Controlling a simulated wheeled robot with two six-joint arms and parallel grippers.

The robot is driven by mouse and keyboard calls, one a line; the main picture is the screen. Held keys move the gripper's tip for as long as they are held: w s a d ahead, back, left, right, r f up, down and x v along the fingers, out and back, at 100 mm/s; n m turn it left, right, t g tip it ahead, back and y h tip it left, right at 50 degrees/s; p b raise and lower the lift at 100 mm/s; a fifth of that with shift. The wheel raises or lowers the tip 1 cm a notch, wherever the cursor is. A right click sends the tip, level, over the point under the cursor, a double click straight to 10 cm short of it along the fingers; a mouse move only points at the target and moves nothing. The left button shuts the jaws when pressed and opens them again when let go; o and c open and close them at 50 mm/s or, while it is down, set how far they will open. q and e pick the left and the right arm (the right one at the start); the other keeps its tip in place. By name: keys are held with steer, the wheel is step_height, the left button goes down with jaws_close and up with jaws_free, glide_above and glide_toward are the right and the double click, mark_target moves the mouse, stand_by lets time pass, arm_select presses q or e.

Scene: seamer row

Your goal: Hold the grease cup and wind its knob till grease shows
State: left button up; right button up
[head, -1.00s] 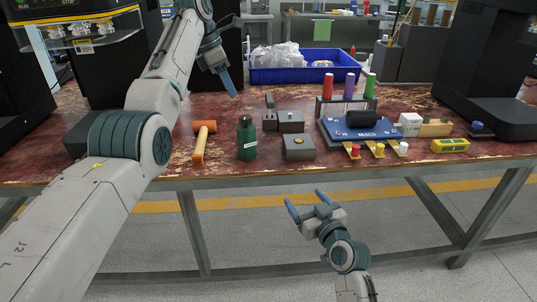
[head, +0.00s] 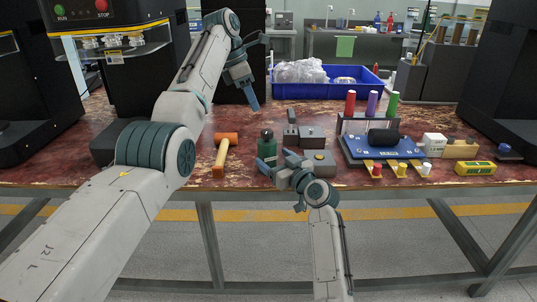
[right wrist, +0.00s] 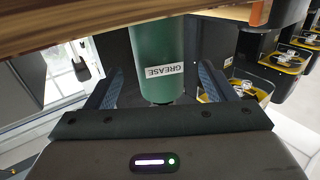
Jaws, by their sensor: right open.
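The grease cup (head: 267,148) is a green cylinder with a dark knob on top, upright near the table's front edge. In the right wrist view the green body (right wrist: 158,50) shows a white GREASE label and appears upside down. My right gripper (head: 278,160) is open at the cup's front, low on its body. Its two fingers stand either side of the cup, with a gap visible on each side. My left gripper (head: 252,100) hangs fingers-down above the table, behind and left of the cup, apart from it. Its finger opening is not clear. The knob is out of the wrist view.
An orange-headed mallet (head: 222,150) lies left of the cup. Grey blocks (head: 320,162) stand close on its right. Further right are a blue board (head: 350,150), colored cylinders and a yellow box (head: 474,168). A blue bin (head: 300,92) stands behind.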

steer(key=shift+x, duration=2.45)
